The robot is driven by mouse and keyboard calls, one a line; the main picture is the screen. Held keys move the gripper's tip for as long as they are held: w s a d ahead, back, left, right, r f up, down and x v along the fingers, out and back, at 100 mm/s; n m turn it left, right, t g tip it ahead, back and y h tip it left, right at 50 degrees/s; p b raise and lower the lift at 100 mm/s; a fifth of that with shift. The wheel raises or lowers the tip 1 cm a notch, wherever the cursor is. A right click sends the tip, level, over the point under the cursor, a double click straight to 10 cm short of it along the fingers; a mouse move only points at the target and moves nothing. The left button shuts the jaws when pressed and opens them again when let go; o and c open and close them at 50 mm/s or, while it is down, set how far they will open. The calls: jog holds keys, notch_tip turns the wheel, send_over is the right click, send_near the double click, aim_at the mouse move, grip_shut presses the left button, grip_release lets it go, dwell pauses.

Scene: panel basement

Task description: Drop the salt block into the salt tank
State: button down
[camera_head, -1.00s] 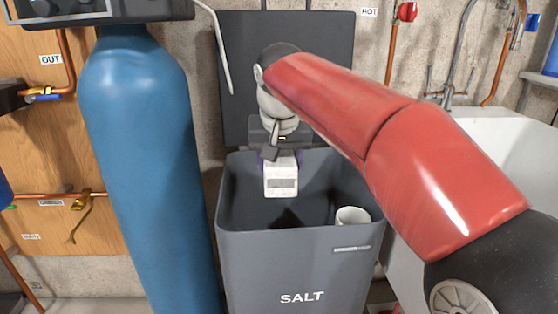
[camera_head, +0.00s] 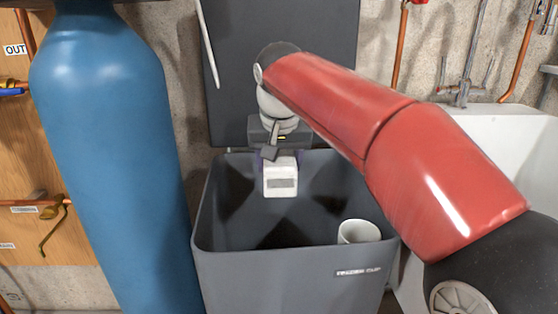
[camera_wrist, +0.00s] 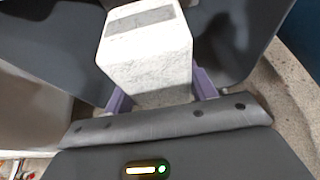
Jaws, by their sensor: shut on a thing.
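The salt block (camera_head: 281,178) is a white block with a grey label. My gripper (camera_head: 279,157) is shut on it and holds it at the rear of the salt tank's opening, at about rim height or lower. The salt tank (camera_head: 290,283) is a grey, open-topped bin, and its lid (camera_head: 290,70) stands upright behind it. In the wrist view the salt block (camera_wrist: 150,62) sits between purple fingers (camera_wrist: 160,92), with dark tank surfaces around it. The tank floor is mostly in shadow.
A white cup (camera_head: 358,232) stands inside the tank at the right. A tall blue cylinder (camera_head: 112,150) is close on the left. A white sink (camera_head: 510,150) with a tap is on the right. The tank's middle is clear.

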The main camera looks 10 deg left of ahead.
aim_at(280, 160)
jog(key=shift+f+b, duration=0.8)
jog(key=shift+f, duration=0.2)
jog(key=c, duration=0.6)
grip_release()
jog(key=shift+c, duration=0.2)
jog(key=shift+o, duration=1.2)
jog(key=shift+f, duration=0.15)
jog(key=p+v, duration=0.2)
jog(key=v, duration=0.6)
